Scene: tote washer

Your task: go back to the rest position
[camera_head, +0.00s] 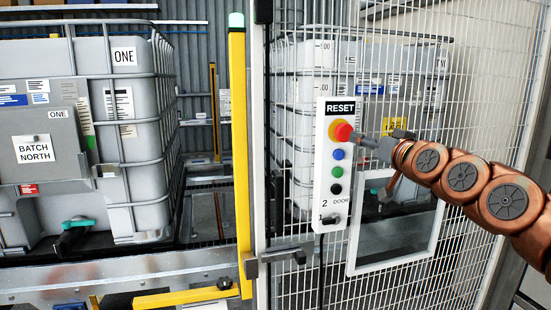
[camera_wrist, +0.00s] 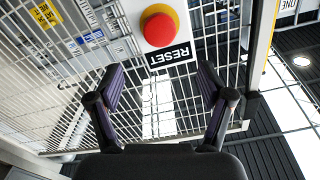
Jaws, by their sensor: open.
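My gripper (camera_wrist: 160,92) is open and empty in the wrist view, its two dark fingers spread apart. In the wrist view the red button (camera_wrist: 159,27) on its yellow base lies beyond the fingertips, with the RESET label (camera_wrist: 171,54) upside down between it and the gripper. In the head view my arm reaches in from the right, and its end is close to the red button (camera_head: 343,132) on the white control panel (camera_head: 326,188). The head view does not clearly show whether they touch.
A wire mesh fence (camera_head: 450,200) stands behind the panel. A yellow post (camera_head: 240,150) and a door latch (camera_head: 275,257) are left of it. A caged white tank (camera_head: 125,190) labelled BATCH NORTH fills the left. A white-framed opening (camera_head: 352,250) is below the arm.

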